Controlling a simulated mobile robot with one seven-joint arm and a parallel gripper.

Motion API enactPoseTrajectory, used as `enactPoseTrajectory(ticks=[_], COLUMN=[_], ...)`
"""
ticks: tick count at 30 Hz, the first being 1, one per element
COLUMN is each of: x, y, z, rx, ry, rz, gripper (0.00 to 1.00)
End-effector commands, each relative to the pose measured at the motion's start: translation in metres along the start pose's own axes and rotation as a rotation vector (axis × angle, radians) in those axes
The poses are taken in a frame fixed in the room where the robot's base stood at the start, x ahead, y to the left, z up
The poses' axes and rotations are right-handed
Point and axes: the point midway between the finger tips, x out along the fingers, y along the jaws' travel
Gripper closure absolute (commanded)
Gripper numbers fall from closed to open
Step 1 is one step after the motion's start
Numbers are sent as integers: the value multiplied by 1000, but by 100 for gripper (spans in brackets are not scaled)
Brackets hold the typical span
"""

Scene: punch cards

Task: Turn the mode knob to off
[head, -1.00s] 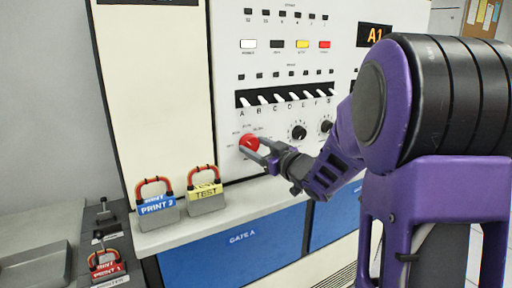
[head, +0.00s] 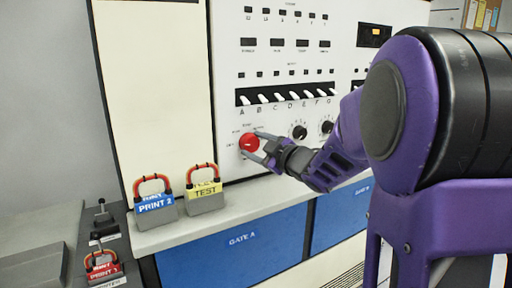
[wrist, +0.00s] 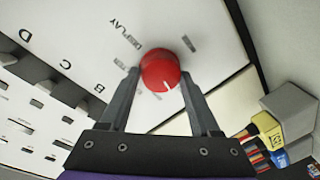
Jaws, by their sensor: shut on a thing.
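The red mode knob (head: 249,142) sits low on the white panel, under the row of lettered switches. My gripper (head: 257,147) reaches it from the right, with its fingers on either side of the knob. In the wrist view the knob (wrist: 160,69) lies between my two fingertips (wrist: 160,77), which are shut on it. A white pointer mark on the knob's face points toward the lower right of the wrist view. One label beside the knob reads DISPLAY; the other labels are too blurred to read.
Two black knobs (head: 299,132) sit right of the red one, below the white switches (head: 287,98). The blue PRINT 2 lock (head: 155,204) and yellow TEST lock (head: 204,192) stand on the ledge. A red PRINT 1 lock (head: 102,268) is lower left.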

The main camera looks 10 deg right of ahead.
Motion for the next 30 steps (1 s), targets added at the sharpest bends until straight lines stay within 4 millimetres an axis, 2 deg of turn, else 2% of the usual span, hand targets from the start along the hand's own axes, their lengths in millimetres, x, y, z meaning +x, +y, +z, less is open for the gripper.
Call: enactPoseTrajectory(ticks=[12, 29, 30], x=[0, 0, 0], y=[0, 0, 0], z=[-2, -2, -2], rx=[-196, -226, -226], ry=[-20, -24, -24], rz=[-4, -4, -4], gripper=[92, 92, 30])
